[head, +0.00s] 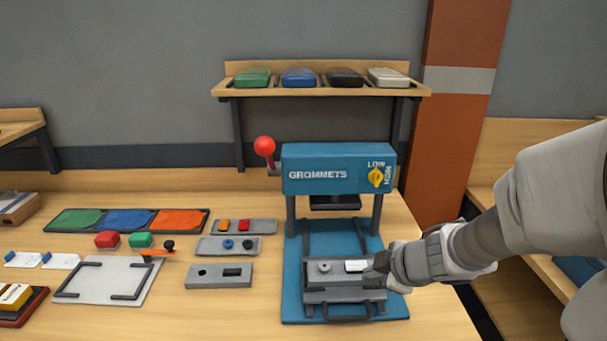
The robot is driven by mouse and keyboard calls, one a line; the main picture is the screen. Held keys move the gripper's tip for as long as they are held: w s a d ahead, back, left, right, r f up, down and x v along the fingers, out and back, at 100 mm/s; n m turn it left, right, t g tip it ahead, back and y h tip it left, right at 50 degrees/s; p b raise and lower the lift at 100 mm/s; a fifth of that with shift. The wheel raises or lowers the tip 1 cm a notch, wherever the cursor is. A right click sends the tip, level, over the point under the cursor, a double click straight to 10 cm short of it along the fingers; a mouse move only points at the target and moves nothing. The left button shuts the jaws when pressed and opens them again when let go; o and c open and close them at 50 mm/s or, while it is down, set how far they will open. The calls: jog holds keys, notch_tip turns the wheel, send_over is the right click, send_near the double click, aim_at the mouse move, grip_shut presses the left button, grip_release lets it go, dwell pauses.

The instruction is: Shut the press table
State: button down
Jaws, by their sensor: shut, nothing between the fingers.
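The blue grommet press (338,170) stands on the bench, with a red ball lever at its left and a yellow dial on its front. Its grey press table (345,290) sits out at the front of the blue base, forward of the press head. A dark bar handle (347,318) is on the table's front edge. A round grey piece and a white piece lie on the table. My gripper (380,266) comes in from the right, shut and empty, at the right side of the table. Its fingertips are small here, and I cannot tell whether they touch the table.
Grey trays with small parts (219,275) lie left of the press. Further left are a coloured mat (128,221), red and green blocks and a white board (105,282). A shelf (320,91) with coloured boxes hangs behind. The bench ends just right of the press.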

aim_at(327, 304)
jog(key=shift+n+g+y, duration=0.7)
jog(key=shift+n+g, duration=0.1)
jog(key=shift+g, duration=0.1)
jog(key=a+f+b, duration=0.1)
jog(key=a+f, duration=0.1)
jog(key=f, duration=0.1)
jog(key=w+a+f+b, duration=0.1)
jog(key=a+f+b, duration=0.1)
jog(key=f, duration=0.2)
jog(key=w+a+f+b, duration=0.1)
jog(key=a+f+b, duration=0.1)
jog(key=f, duration=0.2)
jog(key=shift+a, duration=0.1)
jog(key=shift+r, duration=0.1)
